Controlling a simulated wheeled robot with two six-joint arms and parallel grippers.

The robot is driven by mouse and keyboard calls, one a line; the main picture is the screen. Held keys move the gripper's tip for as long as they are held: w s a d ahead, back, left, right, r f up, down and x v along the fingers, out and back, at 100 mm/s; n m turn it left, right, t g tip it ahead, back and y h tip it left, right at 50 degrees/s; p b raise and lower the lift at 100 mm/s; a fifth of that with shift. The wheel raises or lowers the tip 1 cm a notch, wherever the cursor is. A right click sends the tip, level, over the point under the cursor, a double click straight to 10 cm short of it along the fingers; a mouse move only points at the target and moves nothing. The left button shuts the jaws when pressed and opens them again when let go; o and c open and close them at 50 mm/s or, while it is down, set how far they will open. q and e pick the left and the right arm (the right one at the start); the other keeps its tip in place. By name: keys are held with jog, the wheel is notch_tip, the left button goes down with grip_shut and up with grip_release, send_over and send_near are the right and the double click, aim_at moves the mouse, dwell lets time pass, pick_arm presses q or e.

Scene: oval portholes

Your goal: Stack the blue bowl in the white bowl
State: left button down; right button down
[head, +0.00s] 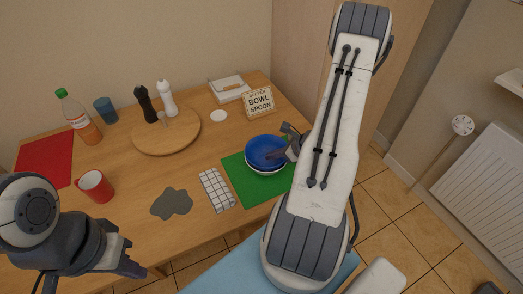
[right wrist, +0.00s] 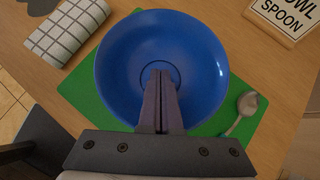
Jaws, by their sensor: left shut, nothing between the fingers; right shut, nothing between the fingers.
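The blue bowl (head: 264,150) sits upright inside the white bowl (head: 266,172) on the green mat (head: 240,182). Only a thin part of the white bowl's rim and wall shows below the blue one in the head view. The blue bowl (right wrist: 122,75) fills the middle of the right wrist view and hides the white bowl there. My right gripper (right wrist: 161,76) is shut and empty, its fingers over the blue bowl's inside; I cannot tell whether they touch it. My left gripper (head: 136,270) is shut and empty in front of the table's near edge.
A spoon (right wrist: 243,110) lies on the mat right of the bowls. A checked cloth (head: 216,189) lies left of the mat. A red mug (head: 95,186), a bottle (head: 77,116), a blue cup (head: 105,110), a round board (head: 180,137) with two mills and a sign (head: 259,103) stand further off.

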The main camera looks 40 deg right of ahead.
aim_at(254, 150)
jog(key=w, duration=0.1)
jog(key=w+a+p, duration=0.1)
jog(key=shift+w, duration=0.3)
jog(key=shift+w+a, duration=0.2)
jog(key=shift+w, duration=0.45)
jog(key=shift+w+a+f+b, duration=0.1)
jog(key=shift+w+f+b, duration=0.05)
jog(key=shift+w+b, duration=0.2)
jog(key=shift+w+a+b, duration=0.15)
jog(key=shift+w+b, duration=0.15)
jog(key=shift+w, duration=0.2)
